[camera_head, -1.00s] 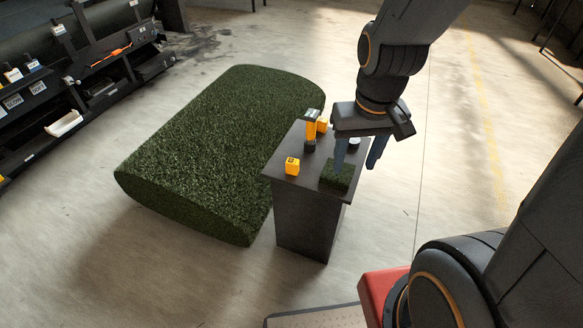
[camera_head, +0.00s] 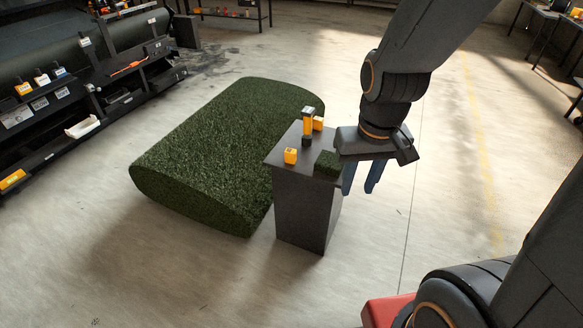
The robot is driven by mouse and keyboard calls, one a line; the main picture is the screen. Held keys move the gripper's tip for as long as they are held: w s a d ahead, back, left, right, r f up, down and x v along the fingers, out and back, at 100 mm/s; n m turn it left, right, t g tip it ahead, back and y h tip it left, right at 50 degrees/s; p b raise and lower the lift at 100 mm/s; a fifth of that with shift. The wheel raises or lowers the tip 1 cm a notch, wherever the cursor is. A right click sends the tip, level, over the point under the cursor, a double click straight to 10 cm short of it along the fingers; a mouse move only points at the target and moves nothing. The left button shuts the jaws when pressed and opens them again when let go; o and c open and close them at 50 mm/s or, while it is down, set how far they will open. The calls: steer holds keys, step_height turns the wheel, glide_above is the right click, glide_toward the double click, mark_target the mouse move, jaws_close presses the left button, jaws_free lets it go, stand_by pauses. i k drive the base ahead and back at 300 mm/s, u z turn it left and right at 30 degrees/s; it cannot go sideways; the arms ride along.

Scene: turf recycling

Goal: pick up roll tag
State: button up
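My gripper (camera_head: 358,190) hangs at the stand's right edge, right of the turf piece. The gripper body hides the back right of the stand's top.
A large turf roll (camera_head: 215,150) lies on the floor against the stand's left. The floor right of the stand is clear.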

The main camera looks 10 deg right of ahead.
mark_target(290, 154)
steer(key=u, duration=0.2)
steer(key=i, duration=1.1)
